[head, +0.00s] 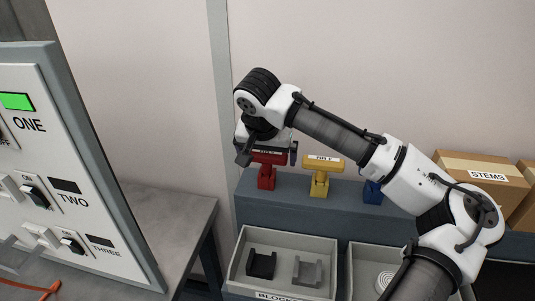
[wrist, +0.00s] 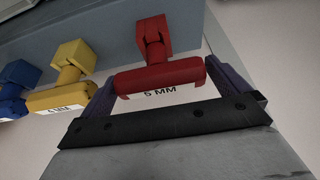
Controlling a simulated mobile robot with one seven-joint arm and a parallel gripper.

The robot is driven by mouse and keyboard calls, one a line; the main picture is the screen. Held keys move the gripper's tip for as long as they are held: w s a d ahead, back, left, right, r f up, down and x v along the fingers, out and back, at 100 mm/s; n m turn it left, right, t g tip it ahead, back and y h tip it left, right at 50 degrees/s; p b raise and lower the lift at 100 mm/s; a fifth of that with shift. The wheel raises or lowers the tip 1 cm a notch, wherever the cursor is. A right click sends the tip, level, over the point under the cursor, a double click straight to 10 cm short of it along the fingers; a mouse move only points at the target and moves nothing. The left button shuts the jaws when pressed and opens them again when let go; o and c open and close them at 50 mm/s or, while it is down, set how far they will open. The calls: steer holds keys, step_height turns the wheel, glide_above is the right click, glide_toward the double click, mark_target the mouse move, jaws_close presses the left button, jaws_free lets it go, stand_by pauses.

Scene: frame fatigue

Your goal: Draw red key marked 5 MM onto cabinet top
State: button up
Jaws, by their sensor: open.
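The red key (head: 267,178) stands at the left end of the grey-blue cabinet top (head: 340,206), with its T-shaped handle uppermost. In the wrist view the red key (wrist: 160,76) shows a white label reading 5 MM. My gripper (head: 268,156) is over the handle and partly hides it in the head view. In the wrist view my gripper (wrist: 160,72) is open, with one dark finger beside each end of the red handle. I cannot tell whether the fingers touch the handle.
A yellow key (head: 321,178) and a blue key (head: 372,192) stand to the right. Cartons, one marked STEMS (head: 487,176), sit further right. A grey bin (head: 333,245) with blocks is in front, below the top. A switch panel (head: 70,170) stands at left.

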steer(key=shift+w+d+f, duration=0.1)
steer(key=shift+w+f, duration=0.15)
steer(key=shift+f, duration=0.45)
steer(key=shift+c, duration=0.4)
steer(key=c, duration=0.8)
steer(key=shift+r+p, duration=2.1)
steer(key=shift+r, duration=0.6)
steer(key=shift+r+p, duration=0.95)
steer(key=shift+r, duration=1.05)
